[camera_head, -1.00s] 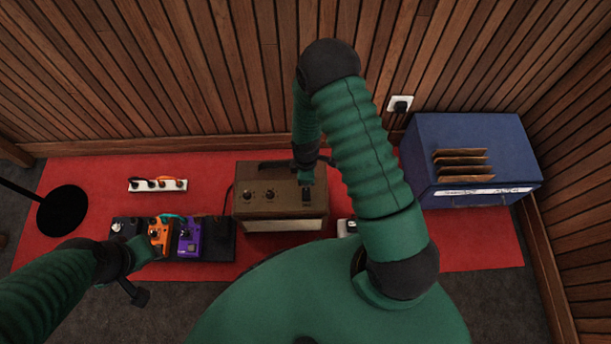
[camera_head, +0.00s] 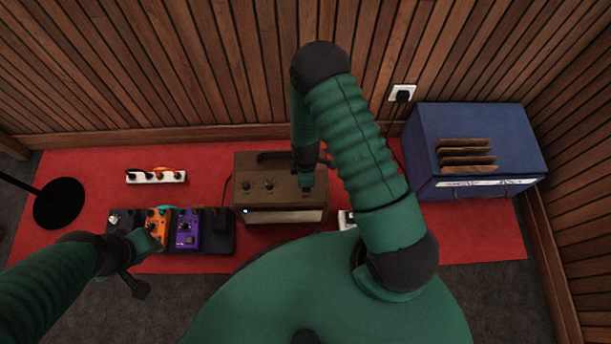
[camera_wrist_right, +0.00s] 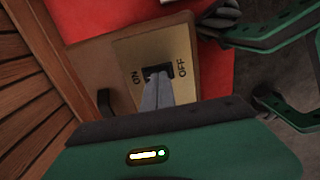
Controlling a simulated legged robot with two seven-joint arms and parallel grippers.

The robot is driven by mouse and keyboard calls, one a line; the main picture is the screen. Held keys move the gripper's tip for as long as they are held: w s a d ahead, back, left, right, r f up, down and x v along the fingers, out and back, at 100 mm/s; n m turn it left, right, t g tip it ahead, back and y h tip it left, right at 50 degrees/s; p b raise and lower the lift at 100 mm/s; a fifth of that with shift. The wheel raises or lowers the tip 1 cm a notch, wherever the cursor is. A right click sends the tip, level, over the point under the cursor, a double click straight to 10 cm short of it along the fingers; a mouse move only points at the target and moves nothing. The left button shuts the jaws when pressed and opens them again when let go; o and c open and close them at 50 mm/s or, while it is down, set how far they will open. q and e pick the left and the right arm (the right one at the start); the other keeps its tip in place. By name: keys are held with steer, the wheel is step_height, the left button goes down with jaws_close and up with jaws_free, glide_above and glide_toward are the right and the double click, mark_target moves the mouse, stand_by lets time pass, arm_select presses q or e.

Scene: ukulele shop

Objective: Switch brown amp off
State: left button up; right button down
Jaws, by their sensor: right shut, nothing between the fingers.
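The brown amp (camera_head: 280,178) stands on the red rug, with two knobs on the left of its top and a small bluish light at its lower left front. In the wrist view its switch (camera_wrist_right: 158,71) sits on a tan plate between the words ON and OFF. My right gripper (camera_head: 307,188) is over the amp's right end; its fingers (camera_wrist_right: 156,84) are shut and empty, with tips at the switch. They partly hide the switch, so I cannot tell its position. My left gripper (camera_head: 148,243) is by the pedals; its fingers are unclear.
A pedal board (camera_head: 218,232) with several pedals lies left of the amp. A white power strip (camera_head: 156,177) is behind it. A blue box (camera_head: 475,140) with brown sleeves stands right. A slatted wall (camera_head: 200,70) closes the back. A black round base (camera_head: 60,203) stands at left.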

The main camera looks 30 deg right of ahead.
steer(key=shift+r, duration=0.1)
step_height(320, 180, up, 16)
steer(key=p, duration=0.8)
steer(key=shift+r, duration=0.25)
